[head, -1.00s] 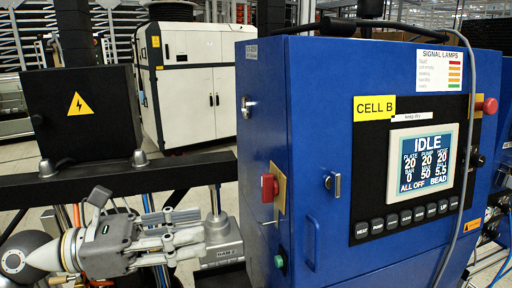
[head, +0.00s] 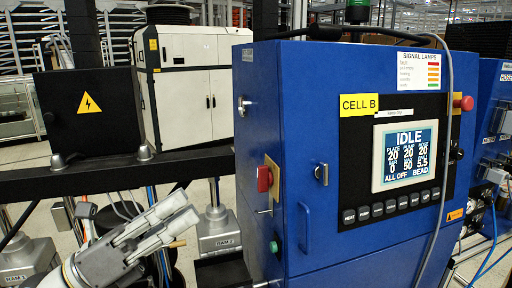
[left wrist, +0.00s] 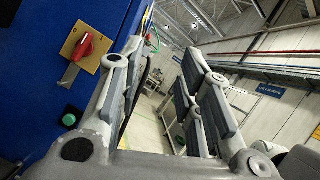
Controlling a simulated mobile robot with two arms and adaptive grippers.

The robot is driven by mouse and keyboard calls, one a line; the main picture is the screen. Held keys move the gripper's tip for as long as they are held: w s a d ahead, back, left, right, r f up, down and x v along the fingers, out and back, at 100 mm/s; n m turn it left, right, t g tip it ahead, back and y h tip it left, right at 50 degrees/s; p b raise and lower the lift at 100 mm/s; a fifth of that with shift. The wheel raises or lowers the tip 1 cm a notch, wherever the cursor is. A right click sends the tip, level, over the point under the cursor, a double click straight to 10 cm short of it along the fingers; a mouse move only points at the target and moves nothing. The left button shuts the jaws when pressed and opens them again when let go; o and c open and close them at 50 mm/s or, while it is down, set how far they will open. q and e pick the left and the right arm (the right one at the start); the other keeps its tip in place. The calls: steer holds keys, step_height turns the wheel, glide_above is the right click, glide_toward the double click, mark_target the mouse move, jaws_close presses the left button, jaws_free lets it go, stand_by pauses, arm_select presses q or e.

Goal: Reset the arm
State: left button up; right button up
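My left gripper (head: 185,208) is at the lower left of the head view, left of the blue cabinet (head: 275,130) and apart from it. It points up and to the right. In the left wrist view its two fingers (left wrist: 153,65) stand apart with nothing between them, so it is open and empty. The cabinet's red rotary switch (head: 264,179) is on its left side; it also shows in the left wrist view (left wrist: 84,46). The green button (head: 273,247) is below it. The cabinet's screen (head: 405,155) reads IDLE. My right gripper is out of view.
A dark beam (head: 105,178) carries a black box (head: 90,108) with a warning sign, behind my gripper. Grey bases labelled RAM 1 (head: 25,258) and RAM 2 (head: 217,233) stand below. Hoses and cables hang nearby. A white cabinet (head: 190,100) stands behind.

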arm_select(q)
steer(key=w+a+f+n+t+y, duration=0.35)
steer(key=a+n+t+y, duration=0.35)
steer(key=n, duration=0.5)
steer(key=w+a+f+n+t+y, duration=0.25)
steer(key=f+n+t+y, duration=0.2)
steer(key=n+y, duration=0.55)
steer(key=s+a+f+n+g+y, duration=0.2)
steer(key=a+f+n+g+y, duration=0.1)
steer(key=f+n, duration=0.5)
steer(key=s+a+f+n+g+y, duration=0.1)
steer(key=a+f+n+g+y, duration=0.2)
steer(key=f+n, duration=0.5)
steer(key=s+d+f+n+g+h, duration=0.15)
steer(key=s+d+f+g, duration=0.35)
steer(key=s+f, duration=0.6)
steer(key=s+d+f+n+g+h, duration=0.1)
steer(key=s+d+f+n+g, duration=0.1)
steer(key=s+f+g, duration=0.75)
step_height(320, 180, down, 27)
steer(key=s, duration=0.2)
steer(key=s+a+f, duration=0.3)
steer(key=s+f, duration=1.2)
steer(key=s, duration=0.2)
steer(key=shift+f, duration=0.4)
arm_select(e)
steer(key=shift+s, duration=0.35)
